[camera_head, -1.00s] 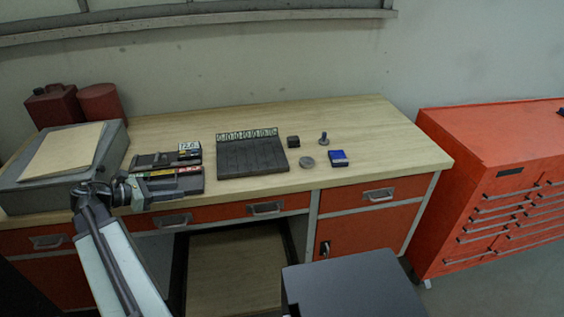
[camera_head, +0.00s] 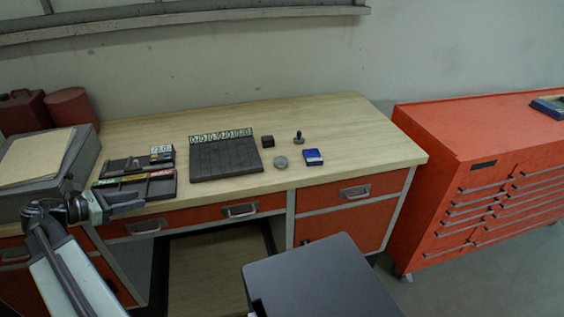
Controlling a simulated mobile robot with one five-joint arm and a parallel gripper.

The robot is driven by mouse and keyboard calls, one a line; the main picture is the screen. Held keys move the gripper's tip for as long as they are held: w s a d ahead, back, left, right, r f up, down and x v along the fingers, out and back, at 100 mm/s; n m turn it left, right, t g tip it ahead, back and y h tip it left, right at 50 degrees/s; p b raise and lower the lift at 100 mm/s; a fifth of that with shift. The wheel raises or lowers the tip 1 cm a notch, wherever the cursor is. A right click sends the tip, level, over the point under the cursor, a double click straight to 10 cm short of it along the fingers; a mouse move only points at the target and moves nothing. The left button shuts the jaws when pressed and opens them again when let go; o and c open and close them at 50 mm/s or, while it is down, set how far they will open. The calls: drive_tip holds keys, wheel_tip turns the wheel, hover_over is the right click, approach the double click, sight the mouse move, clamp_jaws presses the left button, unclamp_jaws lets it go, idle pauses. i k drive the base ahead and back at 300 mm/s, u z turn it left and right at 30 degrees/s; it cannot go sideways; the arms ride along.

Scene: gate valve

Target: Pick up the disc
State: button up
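A small round grey disc (camera_head: 281,162) lies flat on the wooden workbench (camera_head: 345,120), right of a dark slotted tray (camera_head: 225,159). My gripper (camera_head: 128,204) is at the bench's front edge on the left, well apart from the disc. No object shows in it, but its fingers are too small and dark to tell open from shut.
Around the disc are a dark block (camera_head: 267,141), a small stemmed part (camera_head: 298,138) and a blue box (camera_head: 313,156). Two dark trays (camera_head: 134,187) lie near my gripper. A red tool cabinet (camera_head: 480,180) stands right. The bench's right end is clear.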

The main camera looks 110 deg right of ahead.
sight(280, 162)
drive_tip(key=k, duration=1.85)
drive_tip(key=z, duration=0.05)
